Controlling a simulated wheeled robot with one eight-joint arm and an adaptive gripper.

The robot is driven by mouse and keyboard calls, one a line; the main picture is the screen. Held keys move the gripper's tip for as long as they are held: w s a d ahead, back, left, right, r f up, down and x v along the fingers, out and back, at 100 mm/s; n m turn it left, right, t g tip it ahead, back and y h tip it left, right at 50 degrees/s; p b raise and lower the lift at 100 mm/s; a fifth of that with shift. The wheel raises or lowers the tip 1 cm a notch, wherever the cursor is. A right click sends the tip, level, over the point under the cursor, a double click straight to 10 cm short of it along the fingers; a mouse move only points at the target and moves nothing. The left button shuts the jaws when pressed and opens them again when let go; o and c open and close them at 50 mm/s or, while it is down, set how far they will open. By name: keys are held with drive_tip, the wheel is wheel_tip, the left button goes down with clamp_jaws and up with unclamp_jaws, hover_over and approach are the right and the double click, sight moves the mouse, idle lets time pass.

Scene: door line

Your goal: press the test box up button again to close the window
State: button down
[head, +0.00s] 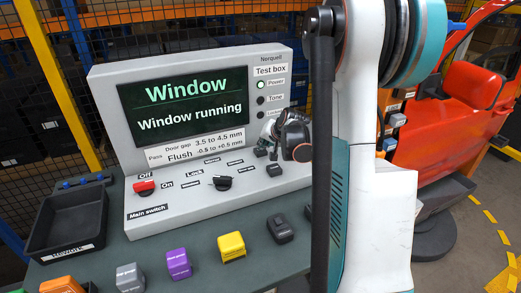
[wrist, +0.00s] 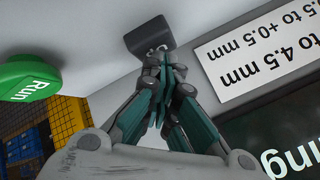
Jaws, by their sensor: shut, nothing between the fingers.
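The grey test box (head: 190,100) stands on the bench, its screen (head: 185,105) reading "Window" and "Window running". The power light (head: 261,85) is lit. My gripper (head: 268,138) is at the right part of the box's sloped panel, by small dark controls (head: 274,170). In the wrist view my gripper (wrist: 165,68) has its fingers shut together, with tips at a dark button block (wrist: 148,32). I cannot tell whether they touch or press it. The fingers partly cover the block, and its marking is unreadable.
A green Run button (wrist: 28,82) is close by in the wrist view. A red main switch (head: 145,187) and black knob (head: 222,183) are on the panel. A black tray (head: 68,225) and several coloured blocks, including a yellow one (head: 231,246), are on the bench.

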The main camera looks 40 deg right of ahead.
drive_tip(key=shift+r, duration=0.1)
drive_tip(key=shift+r+p, duration=0.65)
drive_tip(key=shift+r, duration=0.2)
drive_tip(key=shift+r+p, duration=1.7)
drive_tip(key=shift+r, duration=0.8)
drive_tip(key=shift+r+p, duration=2.8)
drive_tip(key=shift+r, duration=1.3)
